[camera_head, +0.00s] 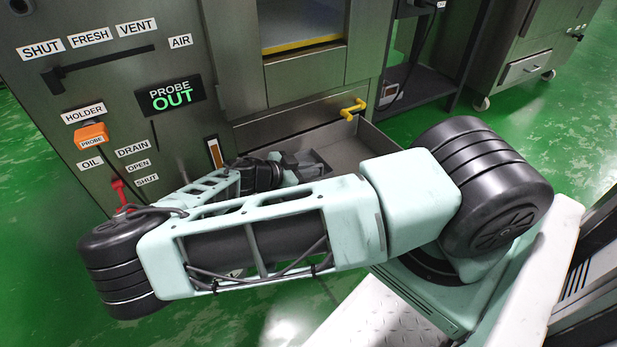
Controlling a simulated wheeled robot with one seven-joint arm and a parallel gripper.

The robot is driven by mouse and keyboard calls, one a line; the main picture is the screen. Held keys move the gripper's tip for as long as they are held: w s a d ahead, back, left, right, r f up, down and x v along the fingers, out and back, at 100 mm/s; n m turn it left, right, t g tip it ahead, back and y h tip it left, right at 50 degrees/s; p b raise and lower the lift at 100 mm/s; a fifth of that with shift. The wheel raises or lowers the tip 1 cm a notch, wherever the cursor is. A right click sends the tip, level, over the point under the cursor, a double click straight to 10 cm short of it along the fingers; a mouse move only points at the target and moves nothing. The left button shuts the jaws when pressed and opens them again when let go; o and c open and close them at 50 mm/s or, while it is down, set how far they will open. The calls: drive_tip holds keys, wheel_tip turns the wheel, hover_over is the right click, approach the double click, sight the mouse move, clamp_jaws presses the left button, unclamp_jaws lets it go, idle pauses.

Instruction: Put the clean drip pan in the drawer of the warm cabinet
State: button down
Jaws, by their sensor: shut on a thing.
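The warm cabinet (185,75) is the large steel unit at the left and centre. Its drawer (374,136) is pulled out low at the front, with grey walls and an open top. My gripper (296,166) is over the drawer's left part, pointing right and partly hidden behind my arm. It is shut on a grey metal piece (318,162), which looks like the drip pan. Only a small part of this piece shows, within the drawer's outline. I cannot tell whether it rests on the drawer floor.
My arm crosses the foreground and hides the drawer's near side. A yellow handle (353,109) is above the drawer. A dark shelf stand (425,85) is at the right; green floor lies beyond.

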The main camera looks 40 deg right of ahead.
drive_tip(key=shift+f, duration=0.65)
drive_tip(key=shift+f, duration=0.15)
drive_tip(key=c, duration=1.5)
unclamp_jaws()
drive_tip(key=shift+r, duration=0.2)
drive_tip(key=shift+w+a+r, duration=0.1)
drive_tip(key=shift+a+r, duration=0.05)
drive_tip(key=shift+a, duration=0.15)
drive_tip(key=p+v, duration=0.4)
drive_tip(key=v, duration=0.7)
drive_tip(key=shift+a, duration=0.2)
